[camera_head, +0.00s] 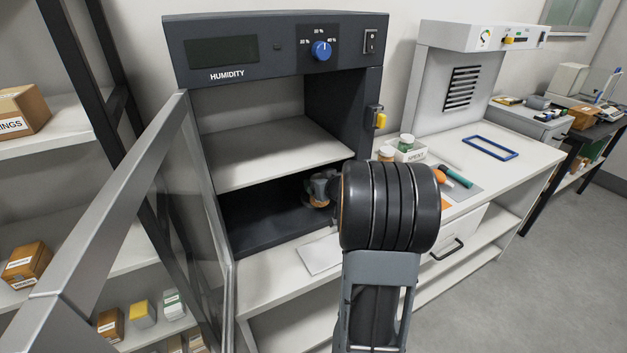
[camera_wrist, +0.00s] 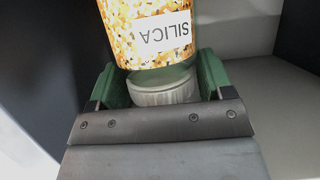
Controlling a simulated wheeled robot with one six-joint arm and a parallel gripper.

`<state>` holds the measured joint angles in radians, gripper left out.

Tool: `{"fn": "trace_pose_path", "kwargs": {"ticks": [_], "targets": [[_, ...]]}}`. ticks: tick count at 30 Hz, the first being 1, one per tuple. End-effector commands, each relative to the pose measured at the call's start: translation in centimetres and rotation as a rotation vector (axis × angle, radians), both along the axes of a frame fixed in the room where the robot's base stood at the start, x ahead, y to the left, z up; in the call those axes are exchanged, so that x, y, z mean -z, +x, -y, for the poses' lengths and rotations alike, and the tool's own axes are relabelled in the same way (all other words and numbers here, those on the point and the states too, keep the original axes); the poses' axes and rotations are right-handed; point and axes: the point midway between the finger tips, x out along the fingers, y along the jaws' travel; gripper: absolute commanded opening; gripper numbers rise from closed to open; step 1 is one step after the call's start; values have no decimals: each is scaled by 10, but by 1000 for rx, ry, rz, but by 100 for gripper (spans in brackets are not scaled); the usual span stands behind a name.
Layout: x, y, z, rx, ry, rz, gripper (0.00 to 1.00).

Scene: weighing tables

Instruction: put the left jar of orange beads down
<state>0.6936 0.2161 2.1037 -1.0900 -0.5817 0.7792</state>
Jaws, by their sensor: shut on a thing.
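The jar of orange beads (camera_wrist: 150,35) has a white label reading SILICA and a pale lid (camera_wrist: 163,90). In the wrist view my gripper (camera_wrist: 165,82) is shut on it, with a green finger on each side near the lid. In the head view my gripper (camera_head: 322,188) is partly hidden by my arm and is inside the dark lower part of the humidity cabinet (camera_head: 275,47), under the white shelf (camera_head: 280,155). Only a small orange bit of the jar shows there. I cannot tell whether the jar's base touches the cabinet floor.
The cabinet's glass door (camera_head: 150,215) stands open at left. A white sheet (camera_head: 320,254) lies before the cabinet.

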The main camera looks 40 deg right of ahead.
Motion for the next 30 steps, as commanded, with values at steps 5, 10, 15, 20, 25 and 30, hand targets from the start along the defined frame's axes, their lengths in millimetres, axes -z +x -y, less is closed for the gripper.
{"fn": "trace_pose_path", "kwargs": {"ticks": [5, 10, 15, 20, 25, 30], "targets": [[-1, 11, 1, -1, 0, 2, 43], [-1, 30, 4, -2, 1, 1, 43], [9, 46, 6, 0, 1, -1, 43], [16, 45, 6, 0, 1, 0, 43], [18, 44, 6, 0, 2, -6, 43], [18, 44, 6, 1, 3, -7, 88]]}}
